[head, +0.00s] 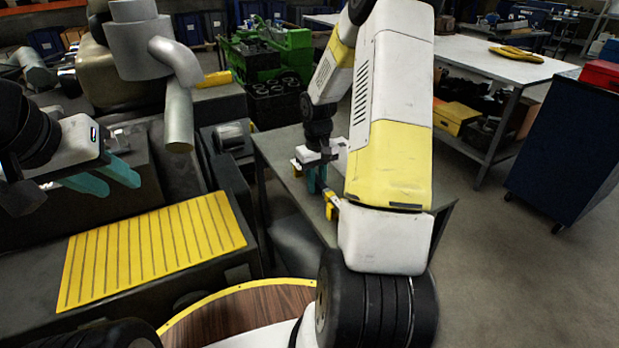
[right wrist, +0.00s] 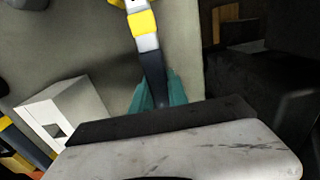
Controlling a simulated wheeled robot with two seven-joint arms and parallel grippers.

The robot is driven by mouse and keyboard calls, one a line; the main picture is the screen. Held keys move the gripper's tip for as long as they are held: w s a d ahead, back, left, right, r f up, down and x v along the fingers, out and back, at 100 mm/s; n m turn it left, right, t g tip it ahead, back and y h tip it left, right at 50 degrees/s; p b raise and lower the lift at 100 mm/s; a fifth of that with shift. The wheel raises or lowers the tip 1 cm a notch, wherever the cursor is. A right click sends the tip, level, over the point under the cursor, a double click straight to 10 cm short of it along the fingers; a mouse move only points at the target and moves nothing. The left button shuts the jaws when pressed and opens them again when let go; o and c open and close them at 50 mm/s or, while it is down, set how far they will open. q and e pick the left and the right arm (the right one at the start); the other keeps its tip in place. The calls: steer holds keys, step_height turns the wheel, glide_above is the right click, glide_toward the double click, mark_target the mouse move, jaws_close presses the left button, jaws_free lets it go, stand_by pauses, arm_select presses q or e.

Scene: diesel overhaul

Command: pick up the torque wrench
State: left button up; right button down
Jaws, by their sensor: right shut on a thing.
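The torque wrench (right wrist: 146,42) shows in the right wrist view with a dark handle, silver parts and a yellow band. Its head end runs out of the top of that view. In the head view a yellow part of the wrench (head: 331,207) shows beside my right arm, over the grey table. My right gripper (head: 316,186) has teal fingers, which also show in the right wrist view (right wrist: 158,92), shut on the dark handle. I cannot tell whether the wrench touches the table. My left gripper (head: 121,184) is open and empty, above the dark machinery at the left.
The grey table (head: 283,165) stands under my right gripper, partly hidden by my right arm. A yellow ribbed plate (head: 150,245) lies at the left. A green engine (head: 270,50) stands behind. A dark blue cabinet (head: 565,150) stands at the right, with clear floor (head: 500,260) before it.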

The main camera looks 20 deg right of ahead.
steer(key=shift+r, duration=0.15)
steer(key=shift+r, duration=0.55)
steer(key=shift+s+a+r, duration=0.15)
steer(key=shift+s+r, duration=0.05)
steer(key=shift+r, duration=0.4)
steer(key=shift+s+a+r, duration=0.15)
steer(key=shift+r, duration=0.4)
steer(key=s+a+r, duration=0.1)
steer(key=s+a, duration=0.8)
steer(key=s, duration=0.2)
steer(key=shift+s+a+r, duration=0.15)
steer(key=shift+s+a, duration=0.1)
steer(key=shift+s, duration=0.15)
steer(key=c, duration=1.8)
jaws_free()
jaws_close()
steer(key=shift+w, duration=0.1)
